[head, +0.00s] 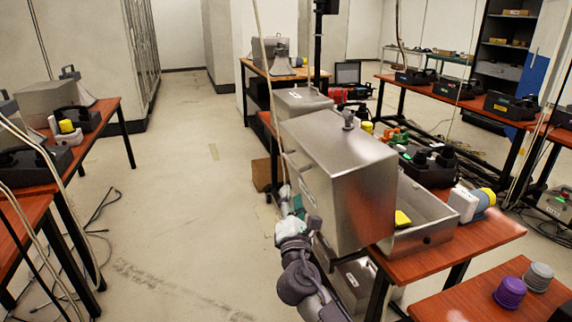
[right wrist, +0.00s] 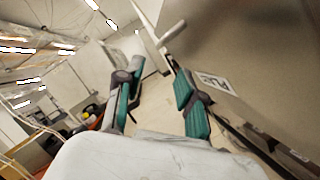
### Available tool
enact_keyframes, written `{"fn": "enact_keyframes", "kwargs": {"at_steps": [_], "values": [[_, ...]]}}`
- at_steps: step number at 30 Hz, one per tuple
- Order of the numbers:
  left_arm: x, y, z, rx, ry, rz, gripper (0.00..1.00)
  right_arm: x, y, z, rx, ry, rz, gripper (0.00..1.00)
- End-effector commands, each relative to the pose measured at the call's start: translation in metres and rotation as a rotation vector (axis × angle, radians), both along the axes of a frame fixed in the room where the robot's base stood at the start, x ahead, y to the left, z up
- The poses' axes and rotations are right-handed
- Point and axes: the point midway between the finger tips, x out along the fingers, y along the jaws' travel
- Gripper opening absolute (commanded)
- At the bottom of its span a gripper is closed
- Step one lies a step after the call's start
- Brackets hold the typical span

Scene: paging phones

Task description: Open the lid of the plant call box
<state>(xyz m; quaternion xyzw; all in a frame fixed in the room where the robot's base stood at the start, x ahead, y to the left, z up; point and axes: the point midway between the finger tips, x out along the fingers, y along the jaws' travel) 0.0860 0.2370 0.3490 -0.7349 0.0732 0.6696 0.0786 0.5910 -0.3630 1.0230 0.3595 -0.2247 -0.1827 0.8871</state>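The plant call box is a brushed metal box on the orange-brown table, and its lower tray (head: 430,230) shows open. Its large metal lid (head: 345,165) stands raised and tilted over the left side of the tray. A yellow item (head: 402,219) shows inside the tray. My right gripper (head: 296,205) is at the lid's lower left, close beside its labelled face. In the right wrist view the fingers of this gripper (right wrist: 158,78) are apart with nothing between them, and the lid (right wrist: 265,70) with its white label is on the right. My left gripper is not in view.
A second metal box (head: 300,102) stands behind the lid. A white-and-yellow device (head: 472,204) and dark phones (head: 428,164) are on the same table. Purple (head: 509,292) and grey (head: 539,276) knobs sit on the front right table.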

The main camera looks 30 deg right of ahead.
Motion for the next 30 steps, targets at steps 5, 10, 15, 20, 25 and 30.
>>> {"fn": "enact_keyframes", "kwargs": {"at_steps": [5,10,15,20,25,30], "values": [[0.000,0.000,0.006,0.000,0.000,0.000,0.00,0.018,-0.011,0.009,-0.003,-0.002,-0.001,0.38],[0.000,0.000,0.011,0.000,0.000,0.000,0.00,0.049,-0.029,0.019,-0.001,-0.002,-0.001,0.38],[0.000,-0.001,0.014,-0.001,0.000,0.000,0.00,0.079,-0.046,0.027,0.001,0.000,0.000,0.38],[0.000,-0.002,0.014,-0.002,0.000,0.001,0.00,0.100,-0.058,0.032,0.001,0.000,0.000,0.38],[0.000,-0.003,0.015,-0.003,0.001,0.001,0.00,0.111,-0.064,0.035,0.002,0.000,0.002,0.38],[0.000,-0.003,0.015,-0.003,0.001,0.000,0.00,0.114,-0.066,0.036,0.002,0.000,0.002,0.38]]}}
